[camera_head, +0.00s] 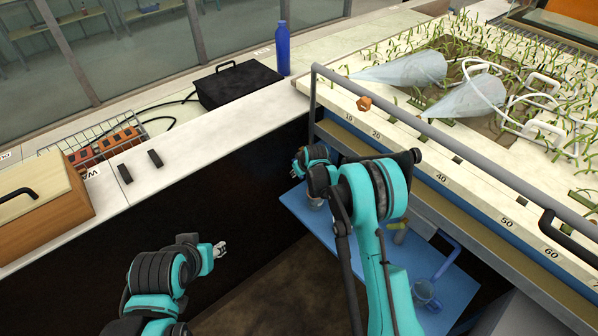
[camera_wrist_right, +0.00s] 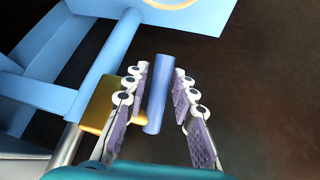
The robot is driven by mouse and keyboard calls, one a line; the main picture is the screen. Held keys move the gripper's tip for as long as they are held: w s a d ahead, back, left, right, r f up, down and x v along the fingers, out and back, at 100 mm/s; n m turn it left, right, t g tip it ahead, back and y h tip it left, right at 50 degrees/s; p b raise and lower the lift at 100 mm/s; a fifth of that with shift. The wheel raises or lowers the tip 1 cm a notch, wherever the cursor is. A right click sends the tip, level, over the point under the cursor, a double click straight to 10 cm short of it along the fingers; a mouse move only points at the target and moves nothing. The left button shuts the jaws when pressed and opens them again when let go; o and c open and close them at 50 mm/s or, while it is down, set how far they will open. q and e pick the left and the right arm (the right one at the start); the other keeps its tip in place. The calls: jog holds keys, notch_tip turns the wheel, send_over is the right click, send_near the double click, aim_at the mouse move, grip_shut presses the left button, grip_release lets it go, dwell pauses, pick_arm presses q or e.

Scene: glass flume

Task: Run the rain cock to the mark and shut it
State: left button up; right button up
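In the right wrist view, a blue cylindrical handle (camera_wrist_right: 158,95) stands out from a brass valve body (camera_wrist_right: 100,103), beside a light blue pipe (camera_wrist_right: 98,75). My right gripper (camera_wrist_right: 159,72) is open, with one finger on each side of the handle. Narrow gaps show between the handle and the pads. No mark for the cock can be made out.
The flume's grey rail (camera_head: 460,158) and numbered edge lie above. A white counter (camera_head: 200,135) runs along the left.

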jog(key=v, duration=1.2)
